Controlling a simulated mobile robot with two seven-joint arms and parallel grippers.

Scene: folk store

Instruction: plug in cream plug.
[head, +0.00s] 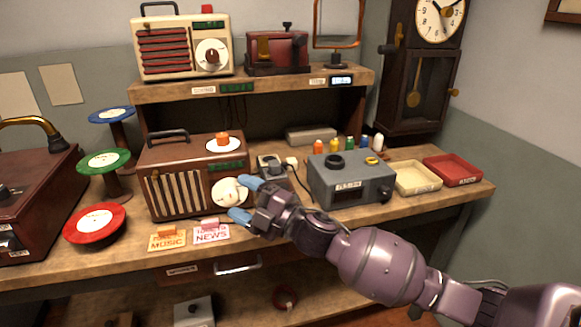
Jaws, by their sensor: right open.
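A small cream piece that looks like the plug (292,161) is on the workbench, beside a small dark grey box (270,166) that may be its socket. A dark cord runs near them toward the larger grey box. Whether the plug is seated in anything is too small to tell. My right gripper (240,199) is open, its blue fingertips above and below the right side of the cream dial (228,191) on the brown radio (166,160). I cannot tell whether they touch the dial. The gripper is in front of and to the left of the plug. My left gripper is not in view.
A grey box (340,190) with knobs stands right of the plug, with several coloured bottles behind. Cream (418,188) and red (462,181) trays are at the right. Music (167,242) and news (211,236) cards lie at the front edge. A shelf (280,85) overhangs the back.

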